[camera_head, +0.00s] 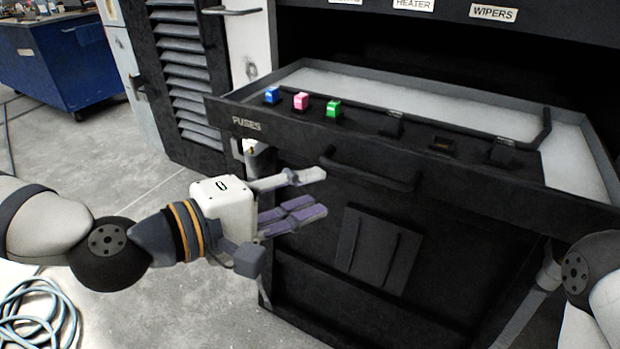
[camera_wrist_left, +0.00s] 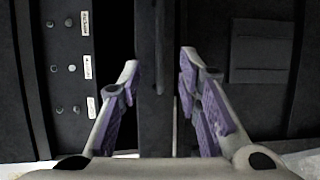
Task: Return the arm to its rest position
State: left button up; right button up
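My left gripper (camera_head: 324,193) is open and empty, in front of the dark cabinet and below the fuse drawer's front. Its fingers point right in the head view. In the left wrist view the same gripper (camera_wrist_left: 159,60) has its two purple-padded fingers well apart with nothing held between them. A part of my right arm (camera_head: 592,265) shows at the right edge; its gripper is not seen. My left arm (camera_head: 108,241) reaches in from the left edge.
The open drawer (camera_head: 272,131) labelled FUSES sticks out above and beside my left gripper. Its rim panel holds a blue fuse (camera_head: 272,95), a pink fuse (camera_head: 301,101) and a green fuse (camera_head: 334,108). The drawer's handle (camera_head: 370,176) is near the fingers. Floor at left is mostly clear, with a coiled hose (camera_head: 40,312).

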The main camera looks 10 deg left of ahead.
pick_arm(q)
jog(key=shift+f, duration=0.1)
jog(key=s+d+f+m+g+y+p, duration=0.15)
jog(key=s+f+g, duration=0.25)
jog(key=s+f, duration=0.45)
jog(key=s+f+m+g+y, duration=0.2)
jog(key=s+f+g, duration=0.25)
jog(key=f, duration=0.65)
jog(key=s+a+f+m+g+y, duration=0.2)
jog(key=s+a+f, duration=0.1)
jog(key=s+a, duration=0.2)
jog(key=s+a+f+m+g+y, duration=0.2)
jog(key=s+a+f, duration=0.2)
jog(key=s, duration=0.6)
jog(key=s+a+f+m+g+y+p, duration=0.1)
jog(key=s+a+f+m+g+y, duration=0.1)
jog(key=s+a, duration=0.4)
jog(key=shift+s+a+f+m+y, duration=0.15)
jog(key=shift+s+f+m+y, duration=0.3)
jog(key=shift+s+f, duration=0.35)
pick_arm(e)
jog(key=shift+t, duration=0.7)
jog(key=w+r, duration=0.3)
jog(key=shift+w+r, duration=0.15)
